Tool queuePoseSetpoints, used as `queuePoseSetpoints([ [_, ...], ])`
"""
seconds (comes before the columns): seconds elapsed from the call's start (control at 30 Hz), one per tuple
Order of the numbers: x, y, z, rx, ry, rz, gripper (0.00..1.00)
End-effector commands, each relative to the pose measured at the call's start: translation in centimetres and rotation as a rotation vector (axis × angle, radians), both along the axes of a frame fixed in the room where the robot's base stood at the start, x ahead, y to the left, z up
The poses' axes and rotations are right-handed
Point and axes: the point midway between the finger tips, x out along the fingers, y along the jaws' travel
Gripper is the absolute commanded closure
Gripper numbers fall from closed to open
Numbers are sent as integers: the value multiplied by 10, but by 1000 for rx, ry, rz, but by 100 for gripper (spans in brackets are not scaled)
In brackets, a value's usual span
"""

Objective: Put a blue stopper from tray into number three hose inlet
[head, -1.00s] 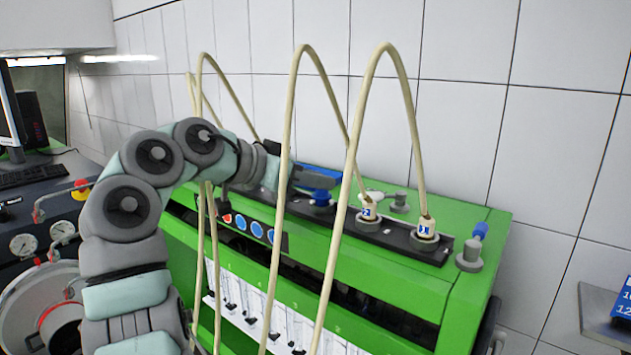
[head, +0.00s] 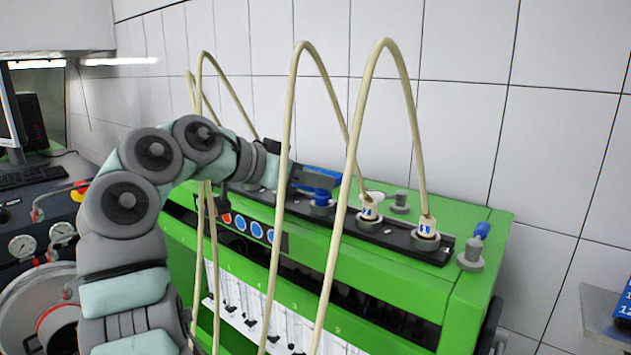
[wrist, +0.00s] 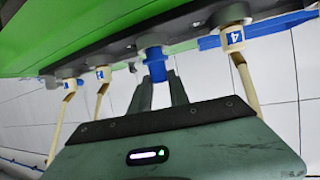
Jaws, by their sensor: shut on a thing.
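In the wrist view a blue stopper (wrist: 156,66) stands between the two fingers of my gripper (wrist: 158,84), which are shut on it. Its other end meets a grey hose inlet (wrist: 150,45) between the hoses marked 2 (wrist: 103,74) and 4 (wrist: 235,38). I cannot tell how deep it sits. In the head view the stopper (head: 321,195) is upright at the inlet (head: 321,208), left of the hoses marked 2 (head: 369,210) and 1 (head: 426,229). My gripper (head: 318,187) partly hides it there.
A blue flat object (wrist: 265,26) lies beyond hose 4; it could be the tray. Another blue-topped grey fitting (head: 472,255) stands at the green machine's (head: 480,215) right end. Tall beige hoses (head: 352,165) arch in front of and beside my gripper. A tiled wall is behind.

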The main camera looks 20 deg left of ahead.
Motion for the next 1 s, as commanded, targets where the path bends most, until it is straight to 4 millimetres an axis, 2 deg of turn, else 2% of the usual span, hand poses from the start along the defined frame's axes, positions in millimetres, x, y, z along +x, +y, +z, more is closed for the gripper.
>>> queuePoseSetpoints([
  [0.93, 0, 0, -13, 0, 0, -1, 100],
  [0.97, 0, 0, -12, 0, 0, -1, 76],
  [1.0, 0, 0, -12, 0, 0, -1, 72],
])
